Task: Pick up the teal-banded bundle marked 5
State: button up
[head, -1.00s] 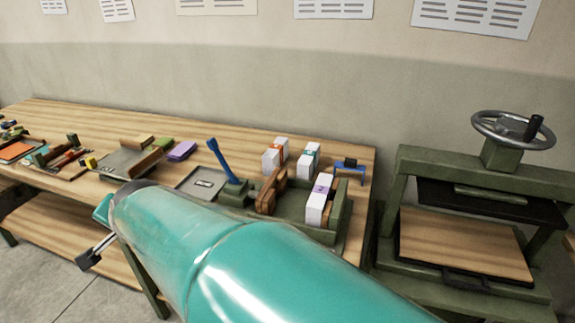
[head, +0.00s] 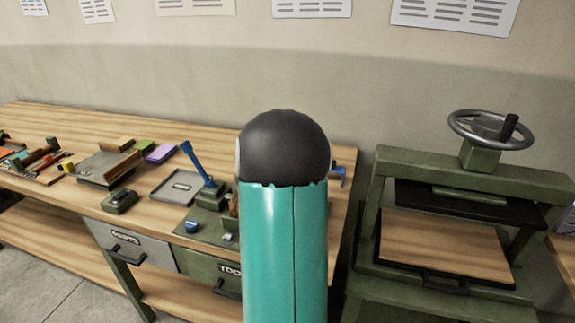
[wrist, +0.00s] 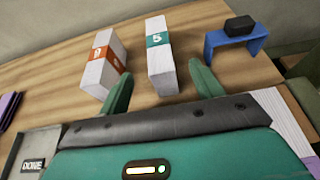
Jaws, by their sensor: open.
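In the wrist view, the teal-banded bundle marked 5 (wrist: 160,62) is a white stack of paper standing on the wooden bench. My gripper (wrist: 159,72) is open, with one green finger on each side of the near end of this bundle in the picture. I cannot tell how far the fingertips are above or short of it. An orange-banded bundle (wrist: 102,66) stands to the left of it, close to the left finger. In the head view my arm hides the bundles and my gripper.
A small blue stand (wrist: 236,43) with a black block is right of the bundle. Another white bundle (wrist: 284,118) is beside my gripper at lower right. A tray marked DONE (wrist: 35,150) is at lower left. A green press (head: 460,200) stands right of the bench.

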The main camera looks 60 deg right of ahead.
jog(key=x, duration=0.5)
jog(key=shift+w+d+f, duration=0.15)
jog(key=shift+w+d, duration=0.05)
jog(key=shift+w, duration=0.05)
jog(key=x, duration=0.5)
jog(key=shift+d, duration=0.15)
jog(key=shift+c, duration=0.4)
jog(key=c, duration=1.1)
jog(key=shift+c, duration=0.7)
